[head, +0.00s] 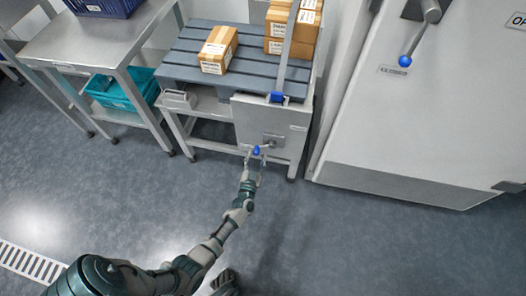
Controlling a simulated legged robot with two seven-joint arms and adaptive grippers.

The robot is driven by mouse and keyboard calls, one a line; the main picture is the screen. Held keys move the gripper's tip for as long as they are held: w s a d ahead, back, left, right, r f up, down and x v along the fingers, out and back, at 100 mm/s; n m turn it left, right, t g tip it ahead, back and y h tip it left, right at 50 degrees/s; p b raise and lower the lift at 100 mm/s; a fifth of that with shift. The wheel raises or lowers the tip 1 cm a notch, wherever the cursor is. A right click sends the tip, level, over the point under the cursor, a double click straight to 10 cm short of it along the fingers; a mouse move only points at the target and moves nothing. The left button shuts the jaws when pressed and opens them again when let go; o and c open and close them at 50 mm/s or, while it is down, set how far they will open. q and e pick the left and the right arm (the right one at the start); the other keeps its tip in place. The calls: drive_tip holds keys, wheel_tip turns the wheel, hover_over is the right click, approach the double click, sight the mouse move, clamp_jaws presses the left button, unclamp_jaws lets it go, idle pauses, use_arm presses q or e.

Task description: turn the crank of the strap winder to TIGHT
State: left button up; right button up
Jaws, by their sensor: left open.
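The strap winder (286,121) is a light grey panel on the front of a metal stand. Its crank (268,146) is a short metal arm pointing left and slightly down, ending in a blue knob (256,150). My left gripper (255,156) is open at the blue knob, with its fingers pointing up at it. I cannot tell whether the fingers touch the knob. A grey strap (289,48) runs up from a blue piece (277,98) at the panel's top. The winder's markings are too small to read. My right gripper is not in view.
A slatted grey pallet (190,58) on the stand carries several cartons (218,50). A steel table (85,42) with a teal crate (118,93) below stands left. A large white door (400,110) with a blue-knobbed handle (405,61) is at right. The floor in front is open.

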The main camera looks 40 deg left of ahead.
sight(256, 155)
use_arm(q)
drive_tip(key=shift+f+b+x, duration=0.25)
drive_tip(key=shift+b+x, duration=0.1)
drive_tip(key=shift+x, duration=0.8)
drive_tip(key=shift+w+a, duration=0.2)
drive_tip(key=shift+a, duration=0.5)
drive_tip(key=shift+d+r, duration=0.2)
drive_tip(key=shift+d, duration=0.15)
drive_tip(key=c, duration=0.6)
clamp_jaws()
